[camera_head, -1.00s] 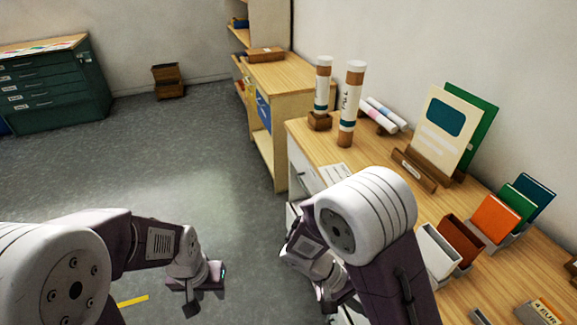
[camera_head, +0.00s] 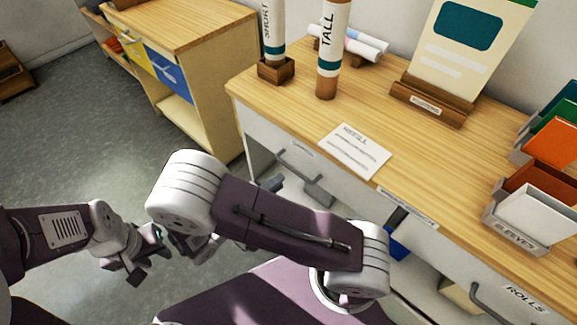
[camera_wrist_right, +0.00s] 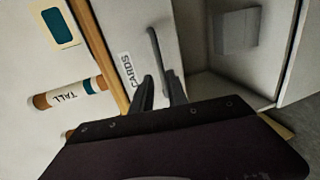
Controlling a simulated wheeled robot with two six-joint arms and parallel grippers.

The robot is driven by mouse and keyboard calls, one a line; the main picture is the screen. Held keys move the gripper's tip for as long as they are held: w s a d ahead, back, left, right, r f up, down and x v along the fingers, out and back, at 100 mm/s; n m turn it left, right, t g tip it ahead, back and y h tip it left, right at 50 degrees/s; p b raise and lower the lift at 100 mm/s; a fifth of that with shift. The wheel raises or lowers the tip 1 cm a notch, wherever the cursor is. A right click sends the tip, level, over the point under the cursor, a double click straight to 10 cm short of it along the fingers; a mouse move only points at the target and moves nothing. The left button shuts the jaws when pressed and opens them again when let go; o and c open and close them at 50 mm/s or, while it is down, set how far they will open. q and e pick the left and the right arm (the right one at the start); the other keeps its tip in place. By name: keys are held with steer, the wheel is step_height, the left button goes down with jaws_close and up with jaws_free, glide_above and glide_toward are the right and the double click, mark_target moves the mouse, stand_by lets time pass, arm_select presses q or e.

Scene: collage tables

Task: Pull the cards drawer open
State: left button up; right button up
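The cards drawer (camera_head: 273,138) is a white front at the left end of the wooden-topped desk. It looks flush with the desk. Its CARDS label (camera_wrist_right: 127,70) and grey bar handle (camera_wrist_right: 155,45) show clearly in the right wrist view; the handle (camera_head: 300,176) also shows in the head view. My right gripper (camera_wrist_right: 160,85) has its two dark fingers apart, with the handle's near end between them; contact cannot be told. In the head view my right arm hides most of that gripper. My left gripper (camera_head: 138,268) is low over the floor, away from the desk; its finger gap is unclear.
A printed card (camera_head: 355,150) lies on the desktop above the drawer. The TALL tube (camera_head: 332,50), the SHORT tube (camera_head: 273,30) and a sleeves holder (camera_head: 530,218) stand there. A rolls drawer (camera_head: 520,305) is at right. Floor (camera_head: 90,150) at left is clear.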

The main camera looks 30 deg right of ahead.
mark_target(294, 169)
steer(key=x, duration=0.8)
steer(key=shift+w+d+b, duration=0.1)
steer(key=shift+d+b, duration=0.05)
steer(key=shift+b, duration=0.15)
jaws_close()
steer(key=shift+f, duration=0.1)
stand_by(0.8)
